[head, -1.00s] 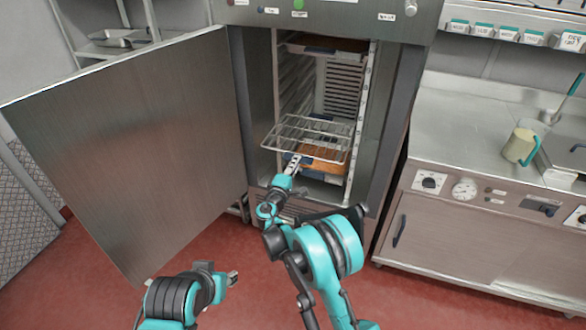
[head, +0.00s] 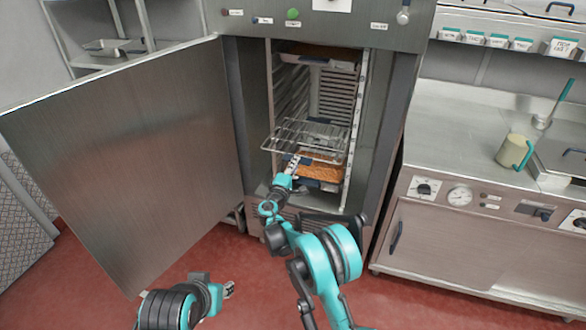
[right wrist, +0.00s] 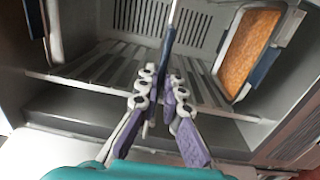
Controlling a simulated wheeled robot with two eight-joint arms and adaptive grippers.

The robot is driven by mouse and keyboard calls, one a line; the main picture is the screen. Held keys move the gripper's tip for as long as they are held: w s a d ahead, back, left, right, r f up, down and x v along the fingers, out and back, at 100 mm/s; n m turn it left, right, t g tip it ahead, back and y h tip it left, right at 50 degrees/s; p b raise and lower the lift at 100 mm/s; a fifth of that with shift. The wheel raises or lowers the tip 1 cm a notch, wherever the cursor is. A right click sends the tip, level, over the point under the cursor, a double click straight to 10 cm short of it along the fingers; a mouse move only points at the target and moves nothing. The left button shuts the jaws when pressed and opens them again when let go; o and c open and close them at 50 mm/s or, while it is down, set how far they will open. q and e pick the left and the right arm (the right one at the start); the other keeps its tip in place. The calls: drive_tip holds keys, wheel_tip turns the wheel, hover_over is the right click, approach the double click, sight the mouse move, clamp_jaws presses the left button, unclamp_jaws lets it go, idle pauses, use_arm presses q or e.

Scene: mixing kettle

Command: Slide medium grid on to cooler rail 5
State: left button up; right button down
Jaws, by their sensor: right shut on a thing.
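The wire grid (head: 321,136) is roughly level in the cooler's open front, partly inside and partly sticking out. My right gripper (head: 294,161) is shut on its near edge. In the right wrist view, the fingers (right wrist: 158,92) close on the grid (right wrist: 173,28), seen nearly edge-on as a thin dark bar. The cooler (head: 390,130) stands open, with rails (head: 291,95) along its inner side walls. I cannot read the rail numbers or tell whether the grid's edges rest on a rail. My left gripper (head: 229,289) is low, away from the cooler; its finger opening is unclear.
A tray of orange-brown food (head: 322,172) sits below the grid and also shows in the right wrist view (right wrist: 250,48). Another tray (head: 325,57) is at the top of the cooler. The open door (head: 120,150) fills the left. A counter (head: 450,130) stands right.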

sight(301, 152)
drive_tip(key=shift+x, duration=3.35)
drive_tip(key=shift+w+d, duration=0.1)
